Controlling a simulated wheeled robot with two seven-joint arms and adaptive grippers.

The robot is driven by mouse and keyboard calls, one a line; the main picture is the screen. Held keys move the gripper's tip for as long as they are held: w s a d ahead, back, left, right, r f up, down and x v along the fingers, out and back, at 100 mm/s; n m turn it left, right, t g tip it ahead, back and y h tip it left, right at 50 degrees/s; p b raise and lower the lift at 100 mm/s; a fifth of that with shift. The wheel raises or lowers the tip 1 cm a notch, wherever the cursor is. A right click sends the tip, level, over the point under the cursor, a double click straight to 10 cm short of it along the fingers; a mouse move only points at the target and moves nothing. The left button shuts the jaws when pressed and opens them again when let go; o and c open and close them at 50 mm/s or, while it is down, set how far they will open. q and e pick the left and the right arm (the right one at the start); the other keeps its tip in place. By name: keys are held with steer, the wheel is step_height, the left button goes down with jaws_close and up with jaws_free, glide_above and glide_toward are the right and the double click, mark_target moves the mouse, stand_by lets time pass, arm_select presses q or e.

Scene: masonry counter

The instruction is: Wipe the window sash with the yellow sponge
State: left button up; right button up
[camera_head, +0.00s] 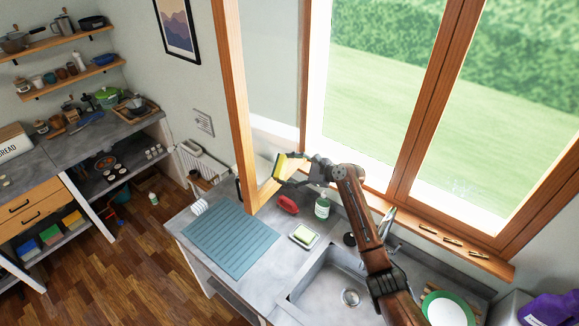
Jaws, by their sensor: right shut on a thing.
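The yellow sponge (280,166) is in the jaws of my right gripper (290,165), which is shut on it. The sponge is at the lower part of the open wooden window sash (241,110), close to its bottom rail; I cannot tell whether it touches the wood. My right arm reaches in from the lower right over the sink. Part of the sponge and of the bottom rail is hidden by the gripper. My left gripper is not in view.
A red object (288,204), a green-labelled bottle (322,207) and a dish with a pale yellow item (303,235) stand below the gripper. A blue-grey mat (230,240) lies left of the sink (330,285). A green-rimmed plate (447,309) is at the lower right.

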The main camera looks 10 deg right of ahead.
stand_by(0.3)
steer(key=shift+s+d, duration=0.45)
steer(key=shift+d, duration=0.45)
steer(key=shift+s+d, duration=0.4)
steer(key=shift+d, duration=0.5)
steer(key=shift+s+d, duration=0.45)
steer(key=shift+d, duration=0.45)
steer(key=shift+s+d, duration=0.35)
steer(key=shift+d, duration=0.35)
steer(key=shift+s+d, duration=0.3)
steer(key=shift+d, duration=0.35)
